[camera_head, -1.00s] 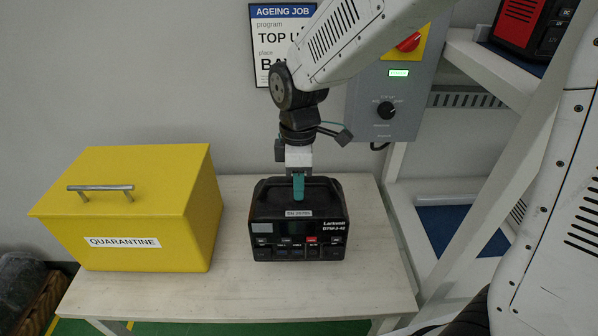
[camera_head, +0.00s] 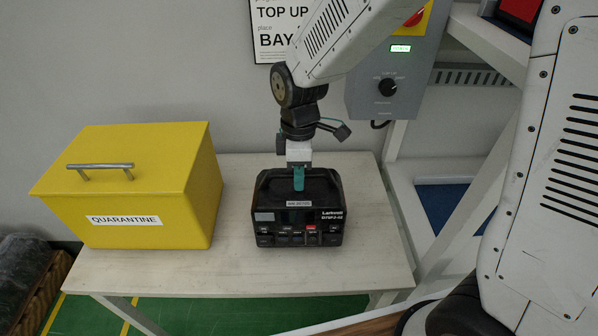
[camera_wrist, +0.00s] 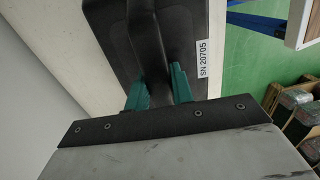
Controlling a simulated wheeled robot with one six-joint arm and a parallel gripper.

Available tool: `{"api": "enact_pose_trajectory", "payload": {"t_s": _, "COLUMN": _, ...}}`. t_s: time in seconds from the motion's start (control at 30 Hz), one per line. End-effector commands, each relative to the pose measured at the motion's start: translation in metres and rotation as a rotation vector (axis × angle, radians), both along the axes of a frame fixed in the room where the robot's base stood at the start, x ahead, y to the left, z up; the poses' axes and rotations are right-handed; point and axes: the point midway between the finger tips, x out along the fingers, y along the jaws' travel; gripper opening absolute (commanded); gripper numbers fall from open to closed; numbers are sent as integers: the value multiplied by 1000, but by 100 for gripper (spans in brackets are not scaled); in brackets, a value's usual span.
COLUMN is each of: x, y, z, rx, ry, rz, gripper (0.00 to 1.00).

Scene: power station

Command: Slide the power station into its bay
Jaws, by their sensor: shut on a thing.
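The black power station (camera_head: 298,222) stands upright on the light wooden table, its front with ports and a small red mark facing me. My gripper (camera_head: 298,180) comes down from above and its teal fingers are shut on the station's top handle. In the wrist view the teal fingers (camera_wrist: 157,88) sit on both sides of the dark handle, and a label reading SN 20705 (camera_wrist: 203,60) shows beside it. The shelf rack on the right has a blue-lined lower bay (camera_head: 440,205), partly hidden by my own arm. I cannot tell whether the station's base touches the table.
A yellow quarantine box (camera_head: 150,195) stands on the table's left. A grey control panel (camera_head: 390,85) with a knob and lit green display hangs on the wall. A white rack post (camera_head: 455,185) stands right of the table (camera_head: 240,270). A red unit (camera_head: 520,8) sits on the upper shelf.

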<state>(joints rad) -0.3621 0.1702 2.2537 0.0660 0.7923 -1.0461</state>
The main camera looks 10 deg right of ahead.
Motion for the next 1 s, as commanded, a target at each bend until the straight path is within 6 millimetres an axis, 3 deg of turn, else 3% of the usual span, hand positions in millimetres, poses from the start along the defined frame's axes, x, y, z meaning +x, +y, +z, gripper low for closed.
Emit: {"api": "enact_pose_trajectory", "payload": {"t_s": 1.0, "x": 1, "y": 1, "z": -5, "rx": 1, "ry": -3, "rz": 0, "gripper": 0}}
